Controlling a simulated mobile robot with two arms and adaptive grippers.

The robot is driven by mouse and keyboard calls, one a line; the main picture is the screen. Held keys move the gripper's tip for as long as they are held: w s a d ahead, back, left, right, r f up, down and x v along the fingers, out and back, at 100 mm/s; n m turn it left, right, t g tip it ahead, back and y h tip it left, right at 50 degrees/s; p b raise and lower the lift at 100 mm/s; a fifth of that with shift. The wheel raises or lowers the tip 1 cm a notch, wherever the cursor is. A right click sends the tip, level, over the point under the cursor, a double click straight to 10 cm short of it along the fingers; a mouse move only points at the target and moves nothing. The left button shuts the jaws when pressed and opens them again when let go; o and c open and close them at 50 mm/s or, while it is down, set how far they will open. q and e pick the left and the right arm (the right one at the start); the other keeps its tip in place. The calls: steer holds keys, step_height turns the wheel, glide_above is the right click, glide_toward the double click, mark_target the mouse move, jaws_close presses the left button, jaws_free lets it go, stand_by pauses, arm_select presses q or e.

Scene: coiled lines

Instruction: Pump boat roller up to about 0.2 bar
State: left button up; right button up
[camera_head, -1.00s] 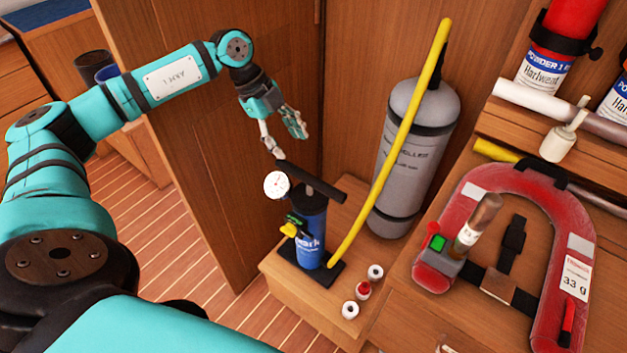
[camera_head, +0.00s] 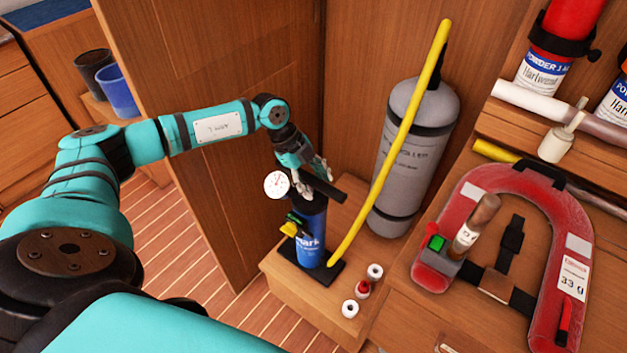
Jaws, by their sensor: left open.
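The blue hand pump (camera_head: 311,238) stands upright on a low wooden locker, with a black T-handle (camera_head: 319,184) on top and a white round gauge (camera_head: 277,185) at its upper left. My left gripper (camera_head: 311,190) is at the pump's top, its open fingers around or just beside the handle; I cannot tell whether they touch it. The grey boat roller (camera_head: 408,155) stands upright in the corner behind, held by dark straps. A yellow hose (camera_head: 398,140) runs from the pump's foot up to the roller's top. The gauge reading is too small to tell. My right gripper is not in view.
Several small caps (camera_head: 350,309) lie on the locker (camera_head: 300,296) right of the pump. A red horseshoe lifebuoy (camera_head: 573,270) with a light lies on the bench at right. Red extinguishers (camera_head: 577,25) hang upper right. A wooden panel (camera_head: 215,180) stands behind my left arm.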

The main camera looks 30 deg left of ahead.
mark_target(314, 178)
arm_select(q)
jaws_close()
stand_by(0.3)
steer(key=shift+r, duration=0.1)
step_height(314, 178, up, 17)
steer(key=p, duration=1.3)
steer(key=shift+r, duration=0.2)
jaws_free()
